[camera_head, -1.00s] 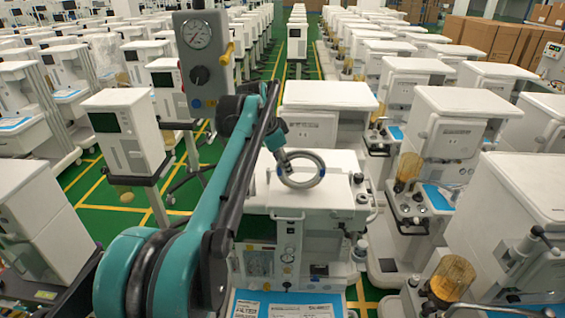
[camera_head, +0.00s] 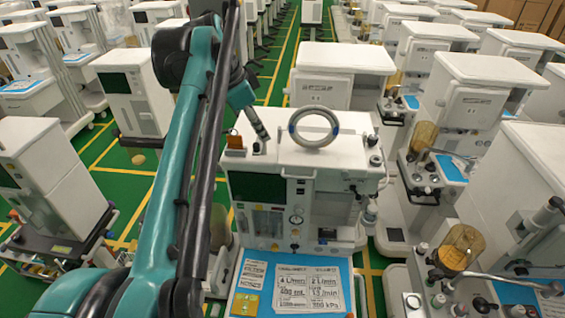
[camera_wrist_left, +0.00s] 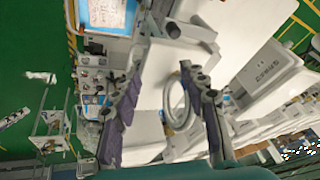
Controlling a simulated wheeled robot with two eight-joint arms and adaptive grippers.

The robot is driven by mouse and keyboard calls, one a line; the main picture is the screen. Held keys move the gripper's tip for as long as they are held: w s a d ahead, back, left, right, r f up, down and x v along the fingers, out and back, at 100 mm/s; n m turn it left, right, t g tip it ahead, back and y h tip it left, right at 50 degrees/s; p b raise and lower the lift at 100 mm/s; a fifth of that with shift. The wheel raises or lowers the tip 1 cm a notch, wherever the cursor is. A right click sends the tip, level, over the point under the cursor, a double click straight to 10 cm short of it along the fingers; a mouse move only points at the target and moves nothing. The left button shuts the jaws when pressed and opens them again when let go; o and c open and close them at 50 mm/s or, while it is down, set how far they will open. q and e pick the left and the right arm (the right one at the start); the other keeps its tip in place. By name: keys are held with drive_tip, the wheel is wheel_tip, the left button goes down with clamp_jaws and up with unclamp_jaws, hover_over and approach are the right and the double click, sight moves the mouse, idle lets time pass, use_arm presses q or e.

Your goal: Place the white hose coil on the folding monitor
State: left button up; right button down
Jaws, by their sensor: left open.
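The white hose coil (camera_head: 334,139), a pale ring with a dark blue band, shows at the white cart's top (camera_head: 345,159) in the head view. My left gripper (camera_head: 262,142) is just left of it, small and partly hidden in that view. In the left wrist view the left gripper (camera_wrist_left: 163,60) is open, with its two purple-sided fingers spread. The coil (camera_wrist_left: 169,103) shows between them, nearer the right finger; I cannot tell whether they touch. I cannot single out the folding monitor for certain; a dark screen (camera_head: 258,187) is on the cart's front. My right gripper is out of view.
A blue work surface (camera_head: 237,304) with printed sheets juts from the cart's front. An orange block (camera_head: 235,141) stands at the top's left edge. Other white carts (camera_head: 470,90) crowd the right and back. Green floor (camera_head: 125,185) shows at left.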

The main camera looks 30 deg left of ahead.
use_arm(q)
drive_tip(key=s+d+f+n+t, duration=0.1)
drive_tip(key=s+d+f+n, duration=0.2)
drive_tip(key=d+f, duration=0.7)
drive_tip(key=s+d+f+n+t+y, duration=0.1)
drive_tip(key=s+d+f+n, duration=0.3)
drive_tip(key=s+d+f, duration=0.4)
wheel_tip(320, 180, down, 6)
drive_tip(key=shift+s+d+f, duration=0.2)
drive_tip(key=shift+s+d, duration=0.05)
drive_tip(key=shift+d, duration=0.9)
